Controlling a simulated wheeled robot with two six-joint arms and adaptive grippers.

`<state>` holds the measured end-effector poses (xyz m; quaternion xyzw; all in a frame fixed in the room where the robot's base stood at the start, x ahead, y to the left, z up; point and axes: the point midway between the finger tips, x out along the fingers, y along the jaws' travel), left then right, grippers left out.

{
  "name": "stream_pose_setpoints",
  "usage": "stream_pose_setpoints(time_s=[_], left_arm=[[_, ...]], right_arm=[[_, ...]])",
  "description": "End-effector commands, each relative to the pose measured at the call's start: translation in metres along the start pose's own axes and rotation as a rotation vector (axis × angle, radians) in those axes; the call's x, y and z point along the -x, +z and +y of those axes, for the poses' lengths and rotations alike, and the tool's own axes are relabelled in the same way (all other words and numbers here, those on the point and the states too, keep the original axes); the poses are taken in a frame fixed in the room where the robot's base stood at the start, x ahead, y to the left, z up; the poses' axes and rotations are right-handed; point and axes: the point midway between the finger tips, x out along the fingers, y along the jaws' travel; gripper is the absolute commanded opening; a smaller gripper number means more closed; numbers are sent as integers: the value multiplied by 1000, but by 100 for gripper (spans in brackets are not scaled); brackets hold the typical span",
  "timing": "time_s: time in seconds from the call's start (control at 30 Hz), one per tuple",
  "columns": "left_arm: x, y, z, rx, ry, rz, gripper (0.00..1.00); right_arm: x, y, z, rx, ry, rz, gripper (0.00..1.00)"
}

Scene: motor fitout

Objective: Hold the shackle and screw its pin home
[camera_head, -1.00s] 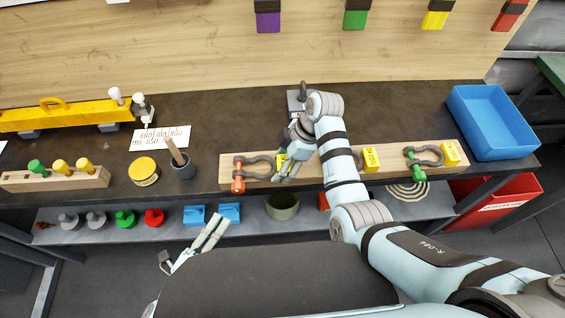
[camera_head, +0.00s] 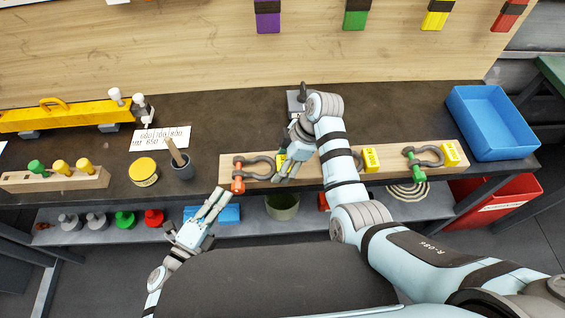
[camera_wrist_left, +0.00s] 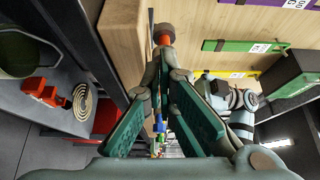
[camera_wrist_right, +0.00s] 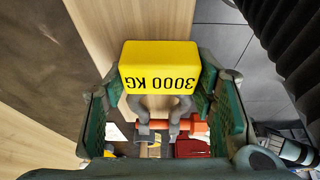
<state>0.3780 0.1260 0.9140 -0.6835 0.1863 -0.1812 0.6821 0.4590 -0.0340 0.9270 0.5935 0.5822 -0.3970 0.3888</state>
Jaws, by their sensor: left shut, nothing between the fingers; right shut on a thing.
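The shackle (camera_head: 258,166) with the orange pin (camera_head: 238,184) lies at the left end of the wooden rail. Its yellow block (camera_wrist_right: 158,68), marked 3000 KG, shows in the right wrist view, with the grey bow and orange pin (camera_wrist_right: 186,126) beyond it. My right gripper (camera_head: 283,172) is shut on the yellow block, fingers on both sides. My left gripper (camera_head: 218,194) is shut and empty, just left of and below the pin. In the left wrist view the fingertips (camera_wrist_left: 163,66) point at the pin's orange end (camera_wrist_left: 163,36); I cannot tell whether they touch.
The wooden rail (camera_head: 310,172) carries another shackle with a green pin (camera_head: 417,172) at its right. A blue bin (camera_head: 490,120) stands at the right. A cup (camera_head: 182,168) and a yellow tin (camera_head: 143,171) stand left of the rail. The lower shelf holds several coloured weights.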

Motion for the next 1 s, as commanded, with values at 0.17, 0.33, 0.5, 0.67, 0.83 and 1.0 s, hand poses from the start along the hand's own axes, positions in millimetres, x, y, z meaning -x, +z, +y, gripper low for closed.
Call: stream_pose_setpoints(time_s=[0.17, 0.33, 0.5, 0.67, 0.83, 1.0], left_arm=[[-1, -2, 0, 0, 0, 0, 0], [-2, -4, -1, 0, 0, 0, 0], [-3, -6, -1, 0, 0, 1, 0], [-4, -7, -2, 1, -1, 1, 0], [-5, -9, -2, 0, -2, 1, 0], [-5, -9, -3, -1, -3, 1, 0]], right_arm=[[1, 0, 0, 1, 2, 1, 18], [1, 0, 0, 1, 2, 1, 18], [1, -1, 0, 1, 1, 2, 18], [0, -1, 0, 1, 0, 3, 18], [0, -2, 0, 2, -1, 5, 18], [0, -2, -1, 3, -3, 6, 18]])
